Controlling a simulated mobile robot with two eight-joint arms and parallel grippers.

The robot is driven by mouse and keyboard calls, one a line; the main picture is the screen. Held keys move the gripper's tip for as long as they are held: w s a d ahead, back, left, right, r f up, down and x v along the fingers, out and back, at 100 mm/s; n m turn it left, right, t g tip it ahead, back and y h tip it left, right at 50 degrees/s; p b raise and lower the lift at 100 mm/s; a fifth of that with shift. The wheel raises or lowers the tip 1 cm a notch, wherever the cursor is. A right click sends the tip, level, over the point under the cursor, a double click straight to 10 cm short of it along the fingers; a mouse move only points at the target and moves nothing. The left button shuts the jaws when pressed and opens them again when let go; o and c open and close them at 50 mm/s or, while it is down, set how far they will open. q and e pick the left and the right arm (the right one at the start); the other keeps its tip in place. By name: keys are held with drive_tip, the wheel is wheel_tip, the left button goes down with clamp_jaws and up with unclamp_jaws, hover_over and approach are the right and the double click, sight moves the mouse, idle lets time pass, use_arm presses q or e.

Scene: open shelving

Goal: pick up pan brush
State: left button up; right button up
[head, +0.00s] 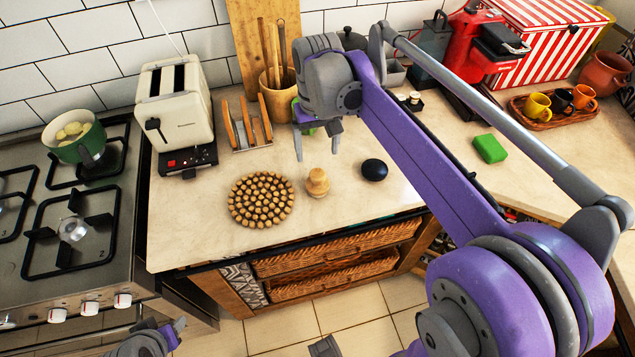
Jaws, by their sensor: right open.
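The pan brush (317,182) looks like a small wooden knob standing upright on the pale counter. It is between a round trivet of cork-like pieces and a dark oval object. My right gripper (317,145) hangs with its fingers pointing down, just above the brush in the picture. The fingers are apart, with nothing between them, and do not appear to touch the brush. My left gripper (172,333) shows only partly at the bottom left, low in front of the cabinet. I cannot tell its jaw state.
The round trivet (262,199) lies left of the brush and the dark oval object (374,169) right. Behind are a toaster (177,110), a wooden rack (248,135) and a utensil pot (277,98). A green sponge (490,148) lies right. The stove (75,215) is left.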

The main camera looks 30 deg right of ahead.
sight(318, 173)
drive_tip(key=f, duration=0.8)
drive_tip(key=shift+s+a+f, duration=0.1)
drive_tip(key=shift+s+f, duration=0.1)
drive_tip(key=shift+s, duration=0.1)
clamp_jaws()
